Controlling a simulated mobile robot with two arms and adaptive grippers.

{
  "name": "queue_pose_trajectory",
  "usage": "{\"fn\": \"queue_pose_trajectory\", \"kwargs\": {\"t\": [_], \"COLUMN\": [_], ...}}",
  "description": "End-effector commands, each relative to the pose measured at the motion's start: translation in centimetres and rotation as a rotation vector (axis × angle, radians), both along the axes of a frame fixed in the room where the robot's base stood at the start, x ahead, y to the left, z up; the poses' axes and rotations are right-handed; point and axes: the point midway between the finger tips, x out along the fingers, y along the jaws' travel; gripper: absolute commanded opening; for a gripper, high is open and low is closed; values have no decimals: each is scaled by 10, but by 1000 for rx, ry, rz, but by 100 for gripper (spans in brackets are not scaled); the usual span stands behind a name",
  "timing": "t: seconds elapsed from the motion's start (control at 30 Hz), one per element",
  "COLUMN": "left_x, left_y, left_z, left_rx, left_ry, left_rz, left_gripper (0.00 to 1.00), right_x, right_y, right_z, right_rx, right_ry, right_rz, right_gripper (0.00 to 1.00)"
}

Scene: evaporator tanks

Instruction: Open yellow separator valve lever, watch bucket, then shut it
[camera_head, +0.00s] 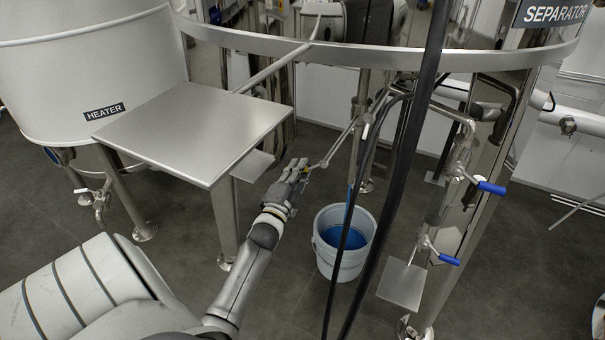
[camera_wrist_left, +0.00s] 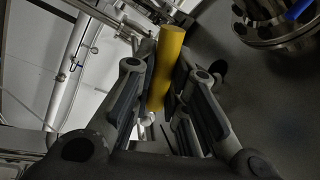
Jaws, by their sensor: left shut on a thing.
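My left gripper (camera_head: 298,170) reaches up from the lower left and is shut on the yellow valve lever (camera_head: 306,169). In the left wrist view the yellow lever (camera_wrist_left: 170,62) stands between the two fingers (camera_wrist_left: 168,85). The lever's arm runs right to the thin piping under the separator. A white bucket (camera_head: 328,262) stands on the floor right of my gripper and holds blue liquid (camera_head: 333,236). A thin blue streak (camera_head: 349,192) shows just above the bucket, partly hidden by dark hoses. My right gripper is not in view.
Black hoses (camera_head: 400,170) hang in front of the bucket. A steel table (camera_head: 190,130) stands left, beside the heater tank (camera_head: 80,70). Blue-handled valves (camera_head: 491,188) sit on the right near the separator leg. A small steel plate (camera_head: 402,284) lies right of the bucket.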

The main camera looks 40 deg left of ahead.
Motion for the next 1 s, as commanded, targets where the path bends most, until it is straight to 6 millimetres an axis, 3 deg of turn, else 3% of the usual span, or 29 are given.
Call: {"fn": "queue_pose_trajectory", "kwargs": {"t": [0.5, 1.0], "left_x": [-1, -1], "left_y": [5, 5], "left_z": [25, 29], "left_rx": [344, 415], "left_ry": [85, 104], "left_rz": [-1, 0], "left_gripper": [0, 0], "right_x": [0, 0], "right_y": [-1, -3], "right_z": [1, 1], "right_rx": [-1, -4], "right_ry": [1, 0], "right_rz": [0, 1], "right_gripper": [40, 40]}}
